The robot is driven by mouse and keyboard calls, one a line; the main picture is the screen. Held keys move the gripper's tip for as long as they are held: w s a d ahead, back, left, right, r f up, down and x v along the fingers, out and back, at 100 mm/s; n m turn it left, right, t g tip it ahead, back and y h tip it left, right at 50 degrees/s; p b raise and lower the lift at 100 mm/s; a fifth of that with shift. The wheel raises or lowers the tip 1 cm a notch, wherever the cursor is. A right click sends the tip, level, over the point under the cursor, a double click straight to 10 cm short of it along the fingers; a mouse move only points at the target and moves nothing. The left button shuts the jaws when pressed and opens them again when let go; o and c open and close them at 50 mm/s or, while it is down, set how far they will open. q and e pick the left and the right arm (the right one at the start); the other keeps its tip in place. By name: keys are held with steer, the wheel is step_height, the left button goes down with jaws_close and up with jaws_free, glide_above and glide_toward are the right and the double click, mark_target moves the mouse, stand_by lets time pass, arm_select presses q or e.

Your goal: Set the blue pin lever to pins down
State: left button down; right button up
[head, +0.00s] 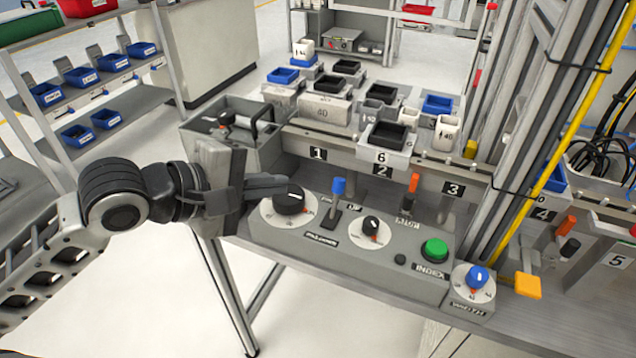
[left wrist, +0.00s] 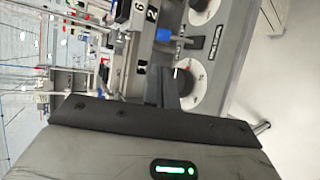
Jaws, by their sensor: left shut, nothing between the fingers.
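The blue pin lever (head: 338,188) stands near upright on the grey control panel (head: 390,262), between the large black knob (head: 290,199) and a smaller black dial (head: 371,226). Its blue tip also shows in the left wrist view (left wrist: 163,35). Small labels near its base are too small to read surely. My left gripper (head: 287,187) is shut and empty. Its fingertips are over or beside the large black knob, left of the lever and apart from it; I cannot tell whether they touch the knob. My right gripper is not in view.
A grey tray with a handle (head: 235,125) stands behind my left gripper.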

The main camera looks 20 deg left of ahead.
mark_target(336, 197)
arm_select(q)
steer(key=x, duration=1)
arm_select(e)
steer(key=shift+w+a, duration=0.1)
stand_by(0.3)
arm_select(q)
steer(key=shift+s, duration=0.1)
steer(key=shift+t, duration=0.3)
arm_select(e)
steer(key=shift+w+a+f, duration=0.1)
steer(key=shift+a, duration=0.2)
